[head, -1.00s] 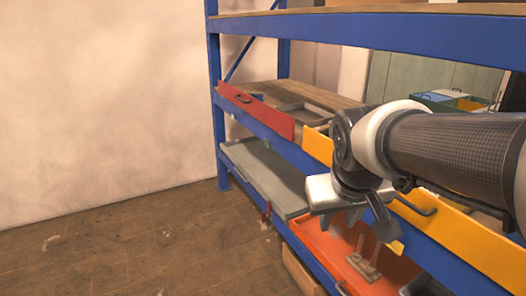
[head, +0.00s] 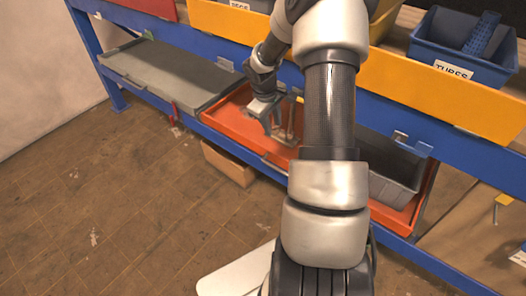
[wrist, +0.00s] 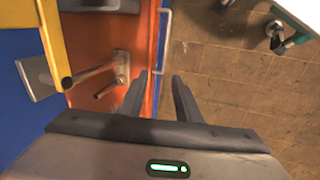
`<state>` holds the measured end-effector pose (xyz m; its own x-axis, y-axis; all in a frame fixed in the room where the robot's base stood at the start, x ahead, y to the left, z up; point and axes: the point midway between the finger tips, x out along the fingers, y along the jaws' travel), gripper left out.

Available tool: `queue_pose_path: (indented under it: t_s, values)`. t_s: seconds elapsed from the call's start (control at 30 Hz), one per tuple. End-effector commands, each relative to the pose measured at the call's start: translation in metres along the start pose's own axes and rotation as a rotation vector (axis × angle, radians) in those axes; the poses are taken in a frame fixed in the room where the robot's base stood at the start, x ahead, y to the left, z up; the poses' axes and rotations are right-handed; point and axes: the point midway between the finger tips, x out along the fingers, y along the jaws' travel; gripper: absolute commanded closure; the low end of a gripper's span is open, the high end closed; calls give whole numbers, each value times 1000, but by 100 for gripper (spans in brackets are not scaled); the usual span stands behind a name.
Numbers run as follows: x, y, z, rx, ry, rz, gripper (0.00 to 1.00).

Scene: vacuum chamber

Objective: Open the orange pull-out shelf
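The orange pull-out shelf (head: 228,118) sits low in the blue rack, under the yellow fronts. In the wrist view its orange surface (wrist: 100,48) fills the left, with a grey bar handle (wrist: 164,38) along its front edge. My gripper (head: 271,126) is above the shelf near its front edge in the head view. In the wrist view my gripper (wrist: 159,78) is open, with its two fingers apart and nothing held. The handle and front edge lie just beyond the gap between the fingertips. I cannot tell whether either finger touches the handle.
A grey shelf (head: 170,75) is left of the orange one. A grey bin (head: 392,170) stands on the orange shelf's right part; a metal fitting (head: 290,125) is near my gripper. Yellow fronts (head: 430,88) hang above. The floor (head: 130,195) in front is mostly clear.

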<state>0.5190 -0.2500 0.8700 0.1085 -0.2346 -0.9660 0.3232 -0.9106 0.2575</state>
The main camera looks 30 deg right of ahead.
Motion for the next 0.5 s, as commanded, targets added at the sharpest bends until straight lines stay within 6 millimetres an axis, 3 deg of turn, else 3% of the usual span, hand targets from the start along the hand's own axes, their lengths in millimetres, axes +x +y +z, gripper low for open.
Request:
queue_pose_path:
  t_s: [0.03, 0.1, 0.2, 0.5]
  values:
    - [39, -1, 6, -9, -9, -25, 69]
    - [70, 0, 11, -23, -12, -43, 69]
    - [99, 0, 16, -35, -13, -61, 69]
    - [134, -3, 20, -44, -15, -73, 69]
